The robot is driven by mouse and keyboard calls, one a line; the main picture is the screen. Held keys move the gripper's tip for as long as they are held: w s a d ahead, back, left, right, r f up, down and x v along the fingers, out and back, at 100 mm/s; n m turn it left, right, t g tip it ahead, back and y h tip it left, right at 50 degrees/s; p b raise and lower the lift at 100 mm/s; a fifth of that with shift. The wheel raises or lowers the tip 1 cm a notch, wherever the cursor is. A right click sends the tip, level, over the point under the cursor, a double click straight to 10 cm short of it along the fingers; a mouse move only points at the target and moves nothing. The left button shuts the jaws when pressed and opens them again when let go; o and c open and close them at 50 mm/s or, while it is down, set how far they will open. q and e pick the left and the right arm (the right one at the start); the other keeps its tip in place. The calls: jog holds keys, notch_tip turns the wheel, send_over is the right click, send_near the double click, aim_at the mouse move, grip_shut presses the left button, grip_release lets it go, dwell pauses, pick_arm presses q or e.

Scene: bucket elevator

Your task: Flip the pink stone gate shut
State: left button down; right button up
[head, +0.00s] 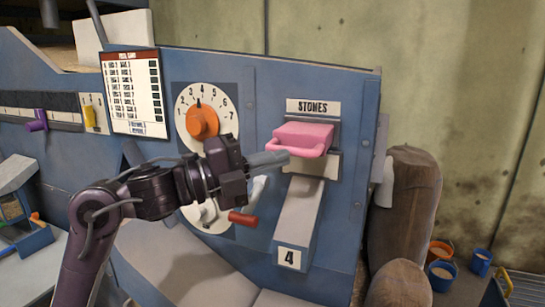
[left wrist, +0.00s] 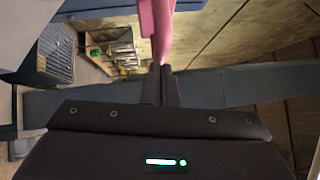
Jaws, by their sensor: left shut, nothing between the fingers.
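The pink stone gate (head: 303,138) is on the blue panel under the "STONES" sign, above a grey chute. Its flap sticks out toward me, with a looped handle at its front edge. My left gripper (head: 284,156) is shut and empty, with its fingertips close to the lower left of the handle. In the left wrist view, a pink part of the gate (left wrist: 157,28) stands just beyond the shut fingertips (left wrist: 160,68). I cannot tell whether they touch. My right gripper is in neither view.
An orange dial (head: 202,123) and a red-handled lever (head: 242,219) are left of the grey chute (head: 298,215), which is marked 4. Brown sacks (head: 405,205) stand right of the panel. Several buckets (head: 441,275) are on the floor at right.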

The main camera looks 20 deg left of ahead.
aim_at(288, 145)
pick_arm(q)
jog(key=w+p, duration=0.1)
jog(key=w, duration=0.7)
jog(key=shift+w, duration=0.25)
jog(key=shift+s+r, duration=0.1)
